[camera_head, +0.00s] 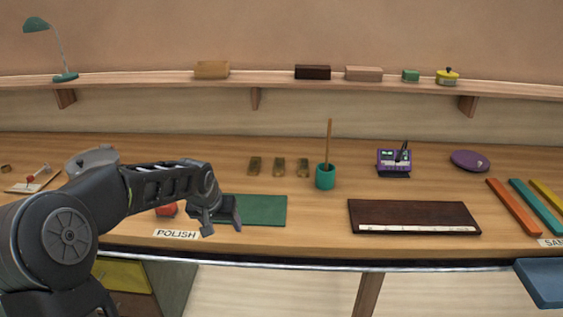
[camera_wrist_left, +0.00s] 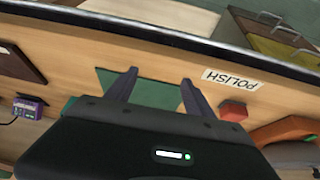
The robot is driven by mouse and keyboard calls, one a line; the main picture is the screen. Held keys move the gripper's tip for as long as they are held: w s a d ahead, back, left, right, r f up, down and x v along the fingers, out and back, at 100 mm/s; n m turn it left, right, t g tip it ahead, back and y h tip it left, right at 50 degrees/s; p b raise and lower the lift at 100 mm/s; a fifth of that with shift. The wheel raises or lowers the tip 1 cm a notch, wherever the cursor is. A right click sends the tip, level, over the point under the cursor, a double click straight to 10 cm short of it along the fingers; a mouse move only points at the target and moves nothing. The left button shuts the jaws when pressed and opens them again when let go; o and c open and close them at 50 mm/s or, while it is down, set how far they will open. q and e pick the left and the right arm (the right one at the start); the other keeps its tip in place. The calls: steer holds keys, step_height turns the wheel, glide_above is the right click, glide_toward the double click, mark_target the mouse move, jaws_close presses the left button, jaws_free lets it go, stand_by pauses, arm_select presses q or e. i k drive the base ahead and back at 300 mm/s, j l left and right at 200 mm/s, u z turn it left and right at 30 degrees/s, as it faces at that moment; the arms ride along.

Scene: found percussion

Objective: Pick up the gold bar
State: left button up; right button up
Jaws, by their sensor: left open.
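My left gripper (camera_head: 221,222) is over the left end of a green mat (camera_head: 262,210), nearer the front edge than the bars. In the left wrist view, my left gripper (camera_wrist_left: 159,89) has its fingers spread, with the green mat (camera_wrist_left: 151,94) between and below them. The bars are not clear in that view. My right gripper is not in view.
A teal cup (camera_head: 325,177) with an upright stick stands right of the bars. A dark wooden board (camera_head: 413,213) lies farther right. A red block (camera_head: 166,210) and the POLISH label (camera_head: 176,234) are by my left gripper. Bare bench lies between mat and bars.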

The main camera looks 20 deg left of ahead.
mark_target(279, 165)
steer(key=i, duration=1.35)
